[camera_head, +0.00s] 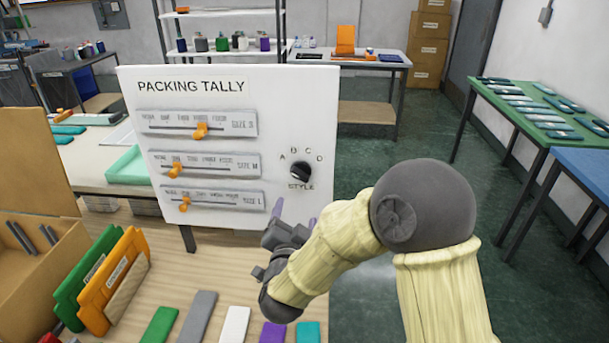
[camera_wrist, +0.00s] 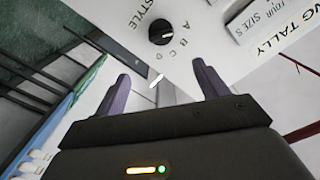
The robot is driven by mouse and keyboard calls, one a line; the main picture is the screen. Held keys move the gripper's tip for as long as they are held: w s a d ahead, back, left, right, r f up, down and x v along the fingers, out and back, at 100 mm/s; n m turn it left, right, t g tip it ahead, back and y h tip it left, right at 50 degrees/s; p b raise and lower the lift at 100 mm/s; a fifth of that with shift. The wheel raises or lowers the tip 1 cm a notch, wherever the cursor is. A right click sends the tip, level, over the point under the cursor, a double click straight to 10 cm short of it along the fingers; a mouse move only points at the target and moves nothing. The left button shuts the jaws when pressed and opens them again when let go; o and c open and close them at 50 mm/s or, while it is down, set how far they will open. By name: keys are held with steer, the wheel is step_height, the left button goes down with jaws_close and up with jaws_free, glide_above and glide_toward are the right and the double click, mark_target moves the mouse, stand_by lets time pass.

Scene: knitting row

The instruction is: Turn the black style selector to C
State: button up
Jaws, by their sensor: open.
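The black style selector (camera_head: 301,172) is a round knob on the right of the white PACKING TALLY board (camera_head: 225,92). The letters A, B, C and D arc above it, and STYLE is printed below. In the wrist view, the selector (camera_wrist: 161,31) lies beyond the fingers, near the top middle. A small light mark shows on it, but I cannot tell surely which letter it faces. My gripper (camera_head: 296,213) is below the selector, in front of the board and apart from it. Its purple fingers (camera_wrist: 160,72) are spread with nothing between them.
Three orange sliders, such as the top one (camera_head: 200,130), sit in slots left of the selector. Below are green and orange folders (camera_head: 115,280), a cardboard box (camera_head: 35,255) and several coloured strips on the wooden table (camera_head: 165,275). The board's face around the selector is clear.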

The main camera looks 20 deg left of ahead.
mark_target(301, 177)
steer(key=p+x, duration=0.4)
steer(key=x, duration=1.2)
steer(key=shift+w+a, duration=0.25)
steer(key=shift+w, duration=0.05)
steer(key=c, duration=0.9)
